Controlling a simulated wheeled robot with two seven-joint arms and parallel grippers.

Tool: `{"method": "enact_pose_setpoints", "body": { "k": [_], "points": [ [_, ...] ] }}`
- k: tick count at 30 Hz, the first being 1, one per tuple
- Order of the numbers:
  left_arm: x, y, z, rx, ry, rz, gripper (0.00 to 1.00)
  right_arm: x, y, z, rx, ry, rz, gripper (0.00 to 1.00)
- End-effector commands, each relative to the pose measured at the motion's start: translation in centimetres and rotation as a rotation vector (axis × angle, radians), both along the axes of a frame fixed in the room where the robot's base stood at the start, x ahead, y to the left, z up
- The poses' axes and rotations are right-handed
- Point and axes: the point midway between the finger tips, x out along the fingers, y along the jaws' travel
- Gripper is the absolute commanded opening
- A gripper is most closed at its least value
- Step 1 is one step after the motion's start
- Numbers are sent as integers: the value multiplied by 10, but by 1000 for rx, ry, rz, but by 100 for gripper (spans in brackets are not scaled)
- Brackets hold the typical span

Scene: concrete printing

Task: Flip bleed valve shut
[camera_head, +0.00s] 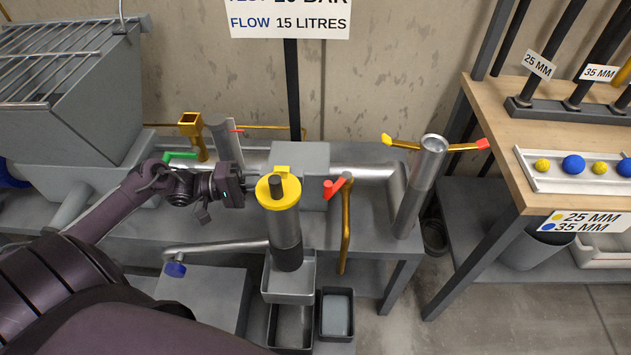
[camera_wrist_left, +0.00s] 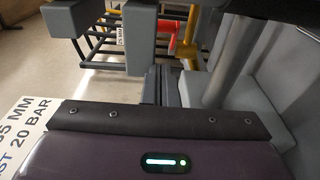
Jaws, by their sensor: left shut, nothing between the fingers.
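I cannot tell for sure which handle is the bleed valve. A red handle (camera_head: 336,187) sits on top of a brass pipe right of the yellow-capped cylinder (camera_head: 284,225); a red part also shows in the left wrist view (camera_wrist_left: 186,47). A green handle (camera_head: 180,155) is by the brass funnel, left of my left gripper. A blue-ended handle (camera_head: 175,269) is at the lower left. My left gripper (camera_head: 236,185) is shut and empty, just left of the yellow cap (camera_head: 278,190) and apart from the red handle. My right gripper is out of view.
A slanted metal tube (camera_head: 419,185) with yellow-tipped and red-tipped levers stands right. Grey bins (camera_head: 289,289) are below the cylinder. A grey hopper (camera_head: 75,90) stands at left. A wooden bench (camera_head: 505,130) with a ball tray is at right.

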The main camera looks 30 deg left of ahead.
Motion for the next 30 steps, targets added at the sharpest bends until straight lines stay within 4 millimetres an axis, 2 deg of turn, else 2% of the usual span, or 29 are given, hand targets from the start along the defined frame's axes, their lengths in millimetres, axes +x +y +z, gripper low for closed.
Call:
{"method": "enact_pose_setpoints", "body": {
  "k": [7,15,21,30],
  "points": [
    [7,-11,0,-1,-2,-1,0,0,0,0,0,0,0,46],
    [34,-53,0,-3,-3,-2,0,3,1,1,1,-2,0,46],
    [49,-76,0,-2,-1,0,0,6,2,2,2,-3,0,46],
    [55,-84,0,0,0,0,0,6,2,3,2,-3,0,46]
  ]
}}
